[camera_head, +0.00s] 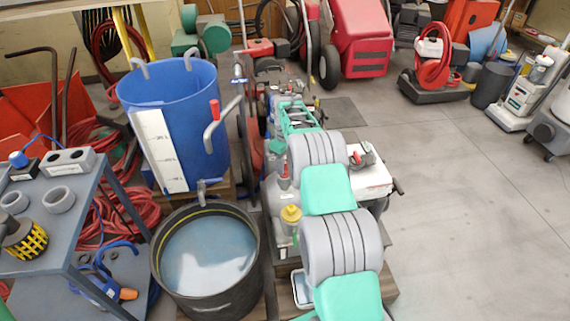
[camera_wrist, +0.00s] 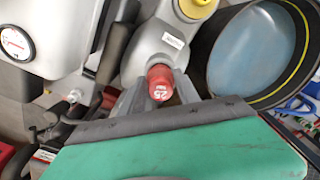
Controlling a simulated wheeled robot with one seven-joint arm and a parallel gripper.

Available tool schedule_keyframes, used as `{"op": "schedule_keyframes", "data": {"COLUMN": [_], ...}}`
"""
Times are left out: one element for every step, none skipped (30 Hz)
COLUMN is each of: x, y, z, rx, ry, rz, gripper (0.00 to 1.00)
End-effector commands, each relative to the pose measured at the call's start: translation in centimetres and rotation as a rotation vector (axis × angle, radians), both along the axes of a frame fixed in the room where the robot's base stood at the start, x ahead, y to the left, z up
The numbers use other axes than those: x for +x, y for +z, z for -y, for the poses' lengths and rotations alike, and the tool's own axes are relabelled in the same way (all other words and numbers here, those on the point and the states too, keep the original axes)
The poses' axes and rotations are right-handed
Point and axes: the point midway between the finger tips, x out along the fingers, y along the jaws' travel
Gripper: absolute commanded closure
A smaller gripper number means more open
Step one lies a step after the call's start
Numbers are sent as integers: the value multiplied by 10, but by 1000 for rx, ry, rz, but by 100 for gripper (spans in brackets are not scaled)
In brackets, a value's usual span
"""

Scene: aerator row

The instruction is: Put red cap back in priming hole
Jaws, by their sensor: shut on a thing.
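The red cap (camera_wrist: 160,84), marked "25", is between the two grey fingers of my gripper (camera_wrist: 158,92) in the wrist view, and the fingers are shut on it. Just beyond the cap is the grey pump body (camera_wrist: 172,42) with a white label. The cap overlaps the near end of this body in the picture. The priming hole is hidden, and I cannot tell whether the cap is seated or held just off it. A small red-topped part (camera_head: 284,171) shows there beside the arm.
A grey cart (camera_head: 85,215) is at far left. A round gauge (camera_wrist: 15,43) is near.

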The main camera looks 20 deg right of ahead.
Motion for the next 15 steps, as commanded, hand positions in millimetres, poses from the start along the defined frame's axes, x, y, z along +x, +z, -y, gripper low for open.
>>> {"op": "schedule_keyframes", "data": {"x": [0,0,0,0,0,0,0,0,0,0,0,0,0,0,0], "y": [-2,-3,-4,-4,-5,-6,-7,-8,-9,-9,-10,-11,-12,-13,-14], "z": [0,0,0,0,0,0,0,0,0,0,0,0,0,0,0], "rx": [0,0,0,0,0,0,0,0,0,0,0,0,0,0,0], "ry": [0,0,0,0,0,0,0,0,0,0,0,0,0,0,0], "rz": [0,0,0,0,0,0,0,0,0,0,0,0,0,0,0], "gripper": [100,100,100,100,100,100,100,100,100,100,100,100,100,100,100]}}
